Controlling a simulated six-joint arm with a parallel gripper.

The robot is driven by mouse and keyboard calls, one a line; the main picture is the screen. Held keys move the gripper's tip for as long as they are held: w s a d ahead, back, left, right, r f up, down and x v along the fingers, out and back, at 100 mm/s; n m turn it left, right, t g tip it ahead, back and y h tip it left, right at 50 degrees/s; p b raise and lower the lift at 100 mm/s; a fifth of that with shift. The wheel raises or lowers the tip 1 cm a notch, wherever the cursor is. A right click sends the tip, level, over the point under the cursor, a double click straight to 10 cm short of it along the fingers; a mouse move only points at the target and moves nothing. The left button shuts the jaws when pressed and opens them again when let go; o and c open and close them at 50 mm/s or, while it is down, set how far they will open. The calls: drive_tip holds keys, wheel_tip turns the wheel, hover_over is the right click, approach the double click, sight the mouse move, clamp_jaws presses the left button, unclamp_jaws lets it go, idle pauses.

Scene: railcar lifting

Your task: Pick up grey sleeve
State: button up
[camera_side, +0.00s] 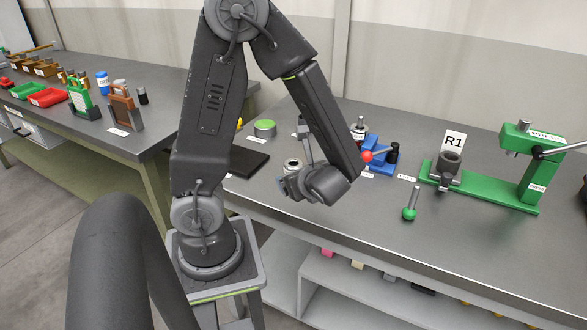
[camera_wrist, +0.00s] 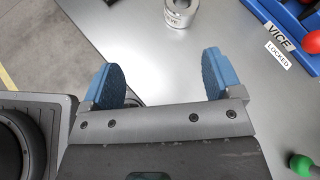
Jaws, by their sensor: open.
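The grey sleeve (camera_wrist: 181,13) stands on the grey bench top at the top edge of the wrist view, cut off by the frame. Its round opening faces up and its label reads as ending in "EVE". My gripper (camera_wrist: 163,78) is open and empty, with its two blue pads spread wide. The sleeve is beyond the fingertips, not between them. In the side view, a small grey ring that looks like the sleeve (camera_side: 292,164) shows just behind my gripper (camera_side: 287,186), which is low over the bench and partly hidden by my wrist.
A blue vise (camera_side: 378,160) with a red-knobbed lever is right of my gripper; a "VICE LOCKED" label (camera_wrist: 280,45) lies beside it. A green-knobbed lever (camera_side: 410,212) stands at the front. A green press (camera_side: 522,170) is at the right. A dark plate (camera_side: 250,162) lies left.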

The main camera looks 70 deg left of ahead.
drive_tip(key=m, duration=0.1)
drive_tip(key=w+a+f+m+t+y, duration=0.1)
drive_tip(key=m, duration=0.1)
drive_tip(key=shift+w+a+f+m, duration=0.3)
approach(292, 162)
drive_tip(key=shift+s+a+f+y, duration=0.2)
drive_tip(key=shift+a+f+y, duration=0.1)
drive_tip(key=shift+a+f, duration=0.8)
drive_tip(key=shift+w+x, duration=0.15)
drive_tip(key=shift+x, duration=1.3)
drive_tip(key=shift+w+x, duration=0.15)
drive_tip(key=shift+x, duration=1.3)
drive_tip(key=shift+r, duration=0.2)
drive_tip(key=shift+c, duration=0.2)
drive_tip(key=c, duration=1.1)
drive_tip(key=shift+r, duration=0.1)
